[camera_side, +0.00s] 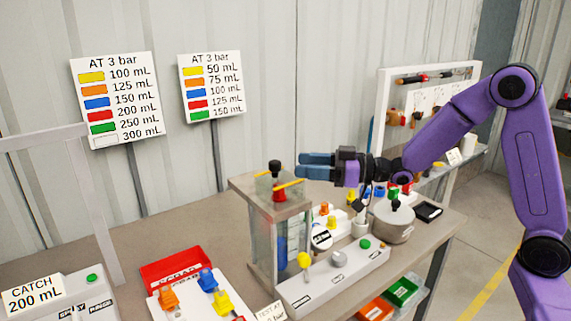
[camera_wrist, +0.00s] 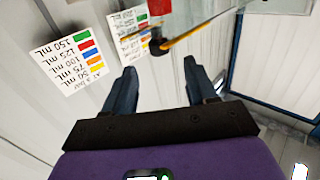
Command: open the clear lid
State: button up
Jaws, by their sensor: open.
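A clear-walled box (camera_side: 262,240) with a thick grey top (camera_side: 250,190) stands on the bench in the middle of the side view. A red and black fitting (camera_side: 278,185) with a yellow bar stands on that top. I cannot tell which clear part is the lid. My gripper (camera_side: 316,165) is open, with its blue fingers pointing left, above and right of the box top. It touches nothing that I can see. In the wrist view the open fingers (camera_wrist: 159,72) have nothing between them. A black knob with a yellow rod (camera_wrist: 185,35) shows beyond them.
A round metal pot (camera_side: 392,222) is near the bench's right end. A red tray (camera_side: 177,270) and coloured valves lie left. Two charts (camera_side: 117,100) (camera_side: 211,88) stand behind.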

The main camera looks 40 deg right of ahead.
aim_at(285, 177)
jog(key=shift+x, duration=2.75)
jog(key=shift+c, duration=0.3)
grip_shut()
